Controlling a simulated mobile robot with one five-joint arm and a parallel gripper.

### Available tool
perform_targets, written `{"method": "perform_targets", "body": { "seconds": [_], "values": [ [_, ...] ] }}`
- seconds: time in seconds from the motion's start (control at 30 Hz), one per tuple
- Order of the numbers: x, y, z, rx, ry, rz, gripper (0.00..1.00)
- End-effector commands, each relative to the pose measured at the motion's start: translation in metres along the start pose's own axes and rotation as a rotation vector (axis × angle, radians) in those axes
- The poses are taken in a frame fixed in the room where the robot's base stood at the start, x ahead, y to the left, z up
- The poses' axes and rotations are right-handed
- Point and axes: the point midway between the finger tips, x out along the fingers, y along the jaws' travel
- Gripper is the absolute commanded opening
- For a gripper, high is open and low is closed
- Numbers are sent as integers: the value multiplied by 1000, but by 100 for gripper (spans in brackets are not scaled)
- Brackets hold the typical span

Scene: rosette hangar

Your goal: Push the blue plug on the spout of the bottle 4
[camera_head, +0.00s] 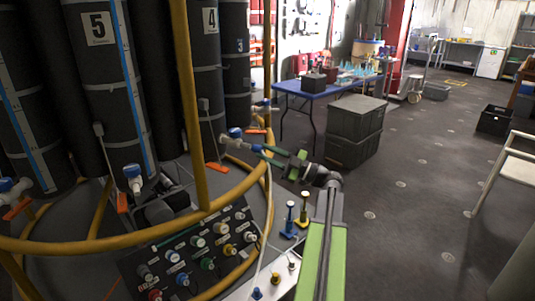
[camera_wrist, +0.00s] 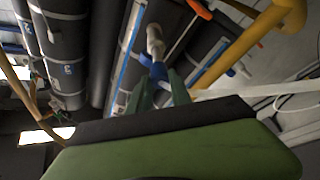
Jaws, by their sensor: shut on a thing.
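Bottle 4 (camera_head: 207,65) is a tall dark cylinder with a number plate, standing inside the yellow rail. Its white and blue spout (camera_head: 236,134) points toward my gripper (camera_head: 265,152), which reaches in from the right. The blue plug (camera_head: 257,148) is at the fingertips, close to the spout. In the wrist view my gripper (camera_wrist: 162,84) has its two green fingers shut on the blue plug (camera_wrist: 158,70). A pale fitting (camera_wrist: 155,42) lies just beyond the plug. Whether the plug touches the spout cannot be told; the fingers partly hide it.
The yellow rail (camera_head: 193,105) has an upright left of the spout. Bottle 5 (camera_head: 97,70) and bottle 3 (camera_head: 236,75) stand on either side. Grey crates (camera_head: 355,130) and a blue table (camera_head: 310,92) stand behind. Floor at right is largely clear.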

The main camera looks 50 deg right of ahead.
Motion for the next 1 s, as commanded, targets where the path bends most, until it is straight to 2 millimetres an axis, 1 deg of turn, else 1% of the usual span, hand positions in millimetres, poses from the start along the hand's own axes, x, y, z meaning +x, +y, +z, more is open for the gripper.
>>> {"method": "perform_targets", "body": {
  "seconds": [0.37, 0.9, 0.93, 1.0],
  "values": [
    [1, 0, 0, 0, 0, 0, 0],
    [10, 0, 4, 0, 0, 0, 0],
    [10, 0, 4, 0, 0, 0, 28],
    [10, 0, 4, 0, 0, 0, 37]
  ]
}}
